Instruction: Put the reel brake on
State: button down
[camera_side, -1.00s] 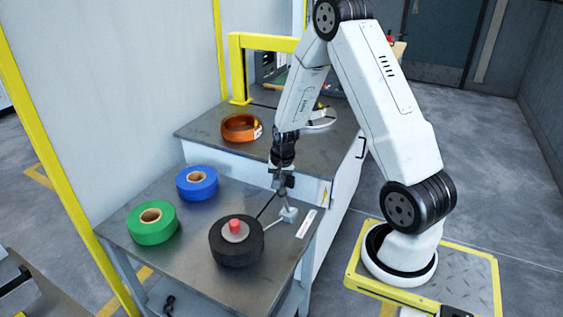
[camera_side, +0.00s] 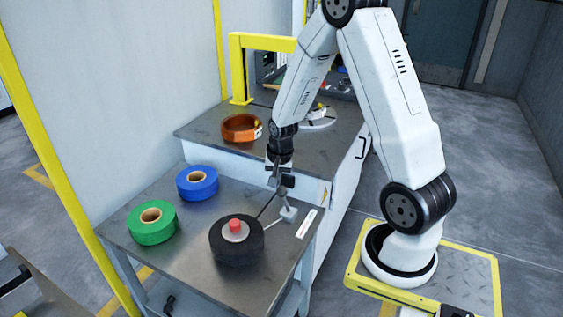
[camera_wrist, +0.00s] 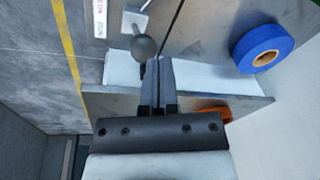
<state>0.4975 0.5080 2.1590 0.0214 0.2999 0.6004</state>
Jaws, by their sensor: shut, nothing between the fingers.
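The reel of black tape (camera_side: 237,250) lies on the near metal table, with a red knob (camera_side: 235,225) at its hub. Beside it stands the reel brake, with a small pale base block (camera_side: 288,214), a thin post and a dark arm (camera_side: 267,206) slanting toward the reel. In the wrist view the brake's round grey knob (camera_wrist: 143,47) is just left of my fingertips, with the base block (camera_wrist: 134,21) beyond it. My gripper (camera_side: 276,187) is shut and empty, above and close to the brake; its fingertips (camera_wrist: 158,62) are together. Whether they touch the knob is unclear.
A green tape roll (camera_side: 152,224) and a blue tape roll (camera_side: 197,183) lie on the left of the near table. An orange coil (camera_side: 240,128) sits on the bench behind. A yellow frame (camera_side: 236,70) stands at the back. The table's front left is clear.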

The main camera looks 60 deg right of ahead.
jog(key=shift+s+a+r, duration=0.1)
jog(key=shift+a+r, duration=0.35)
jog(key=shift+r, duration=0.25)
jog(key=shift+a+r, duration=0.4)
jog(key=shift+r, duration=0.3)
jog(key=shift+s+a+r, duration=0.1)
jog(key=shift+a+r, duration=0.35)
jog(key=shift+r, duration=0.25)
jog(key=s+a+r+n, duration=0.1)
jog(key=s+a+n, duration=0.2)
jog(key=a+n, duration=0.3)
jog(key=s+a+r+n, duration=0.2)
jog(key=a+n, duration=0.4)
jog(key=a, duration=0.4)
jog(key=shift+s+r+n+t+y, duration=0.25)
jog(key=shift+s+n+t+y, duration=0.15)
jog(key=shift+s, duration=0.1)
